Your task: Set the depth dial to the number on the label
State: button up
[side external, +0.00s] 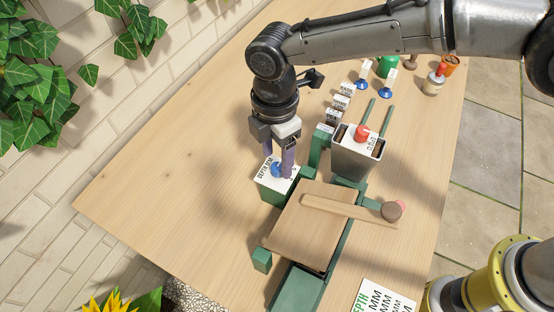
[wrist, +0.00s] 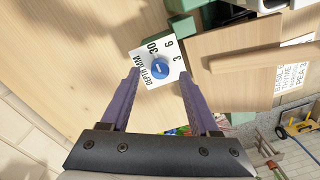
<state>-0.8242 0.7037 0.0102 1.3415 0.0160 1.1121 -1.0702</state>
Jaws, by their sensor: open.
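The depth dial is a blue knob (side external: 277,170) on a white plate (side external: 266,180) atop a green block. In the wrist view the blue knob (wrist: 160,67) has a pale mark, and its plate (wrist: 148,54) reads DEPTH MM with 30, 6 and 3 visible. I cannot tell which number the mark points at. My gripper (side external: 281,173) is over the dial, its purple fingers pointing down. In the wrist view my gripper (wrist: 158,74) is open, with a finger on either side of the knob and gaps between.
A wooden board (side external: 312,232) with a wooden paddle (side external: 345,208) lies right of the dial in a green frame. A grey bin (side external: 357,150) with a red knob stands behind it. In the wrist view a card (wrist: 293,72) lists plant names, including PEA 3. Left tabletop is clear.

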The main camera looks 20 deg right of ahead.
aim_at(277, 169)
jog(key=shift+f, duration=1.25)
grip_shut()
